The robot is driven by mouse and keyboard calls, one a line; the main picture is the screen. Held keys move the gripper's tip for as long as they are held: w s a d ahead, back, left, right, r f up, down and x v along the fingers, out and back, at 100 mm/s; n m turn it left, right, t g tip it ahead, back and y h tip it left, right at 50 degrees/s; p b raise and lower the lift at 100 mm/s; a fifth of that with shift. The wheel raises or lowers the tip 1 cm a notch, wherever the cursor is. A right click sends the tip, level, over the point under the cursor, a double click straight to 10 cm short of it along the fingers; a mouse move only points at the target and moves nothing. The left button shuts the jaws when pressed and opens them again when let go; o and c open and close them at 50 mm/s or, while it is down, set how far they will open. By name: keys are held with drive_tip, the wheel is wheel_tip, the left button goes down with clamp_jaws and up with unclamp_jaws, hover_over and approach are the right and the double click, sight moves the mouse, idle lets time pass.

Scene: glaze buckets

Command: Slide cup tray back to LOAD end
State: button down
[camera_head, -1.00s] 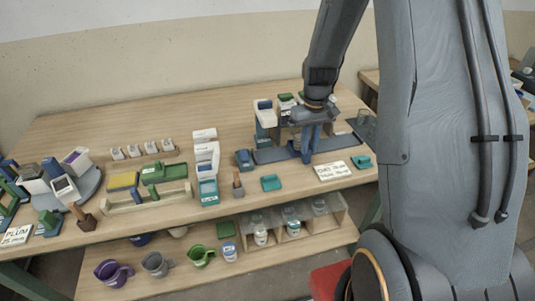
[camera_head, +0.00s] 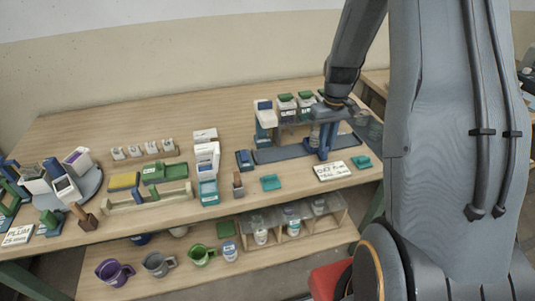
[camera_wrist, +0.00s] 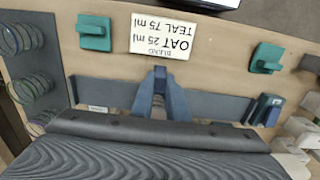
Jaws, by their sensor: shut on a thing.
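The long dark blue-grey track (camera_head: 280,154) of the cup tray lies on the table below the dispenser stand; it also spans the wrist view (camera_wrist: 215,105). My gripper (camera_head: 323,148) is over the right part of this track, fingers pointing down. In the wrist view its blue fingers (camera_wrist: 160,92) are shut on a narrow upright piece, seemingly the tray's handle. The tray itself is mostly hidden behind my fingers and wrist. A clear cup (camera_head: 314,136) shows just left of the fingers. A small pale label (camera_wrist: 97,109) sits on the track, too small to read.
Green-lidded jars (camera_head: 287,103) stand on the dispenser stand, above the track. A dark mat (camera_wrist: 42,45) with several clear cups lies beyond the track's right end in the head view. A recipe card (camera_head: 332,171) and two teal blocks (camera_head: 271,183) (camera_head: 361,162) lie in front.

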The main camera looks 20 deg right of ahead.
drive_tip(key=shift+d, duration=2.05)
drive_tip(key=shift+d, duration=4.55)
drive_tip(key=c, duration=1.8)
unclamp_jaws()
wheel_tip(320, 180, up, 7)
drive_tip(key=p, duration=0.4)
drive_tip(key=shift+p, duration=0.35)
